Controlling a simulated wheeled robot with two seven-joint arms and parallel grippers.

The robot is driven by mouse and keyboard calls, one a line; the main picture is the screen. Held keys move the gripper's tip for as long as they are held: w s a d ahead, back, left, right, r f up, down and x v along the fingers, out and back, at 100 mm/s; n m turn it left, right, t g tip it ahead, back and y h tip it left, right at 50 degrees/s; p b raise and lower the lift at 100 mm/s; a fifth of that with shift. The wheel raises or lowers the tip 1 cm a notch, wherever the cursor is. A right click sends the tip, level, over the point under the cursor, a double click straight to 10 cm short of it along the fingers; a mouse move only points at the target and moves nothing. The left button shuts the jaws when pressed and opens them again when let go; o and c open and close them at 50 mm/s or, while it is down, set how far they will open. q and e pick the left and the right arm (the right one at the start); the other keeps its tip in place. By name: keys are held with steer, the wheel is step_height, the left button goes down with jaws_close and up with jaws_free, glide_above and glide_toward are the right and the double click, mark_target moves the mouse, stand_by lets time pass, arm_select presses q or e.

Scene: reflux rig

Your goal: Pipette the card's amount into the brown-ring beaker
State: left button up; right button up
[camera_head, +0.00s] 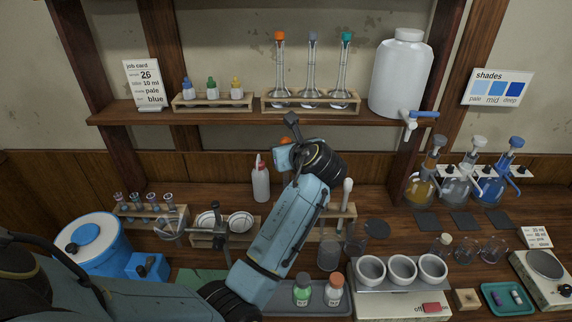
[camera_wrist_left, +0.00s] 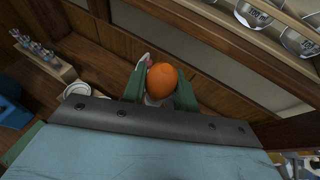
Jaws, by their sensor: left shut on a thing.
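My left gripper (camera_head: 288,143) is raised in front of the shelf, mostly hidden behind its own wrist. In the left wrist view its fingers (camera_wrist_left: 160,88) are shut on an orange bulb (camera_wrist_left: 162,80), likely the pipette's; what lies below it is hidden. The job card (camera_head: 143,85) on the shelf reads 26, 10 ml, pale, blue. Clear glass beakers stand on the bench: one right of my forearm (camera_head: 329,256), another behind it (camera_head: 355,241), and two at the right (camera_head: 466,250) (camera_head: 495,250). I cannot make out a brown ring on any. My right gripper is not in view.
The shelf holds dropper bottles (camera_head: 211,88), stoppered flasks (camera_head: 312,75) and a white tapped jug (camera_head: 400,72). A white squeeze bottle (camera_head: 260,182) stands behind my forearm. White crucibles (camera_head: 402,269), a tray of capped bottles (camera_head: 335,290) and a blue tub (camera_head: 92,243) crowd the bench.

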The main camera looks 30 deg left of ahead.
mark_target(286, 138)
arm_select(q)
step_height(286, 138, up, 5)
steer(key=shift+f, duration=0.2)
step_height(286, 138, up, 3)
steer(key=p, duration=0.4)
steer(key=shift+r+p, duration=0.1)
steer(key=shift+p, duration=0.2)
steer(key=shift+r, duration=0.4)
step_height(286, 138, up, 6)
steer(key=shift+c, duration=0.3)
jaws_close()
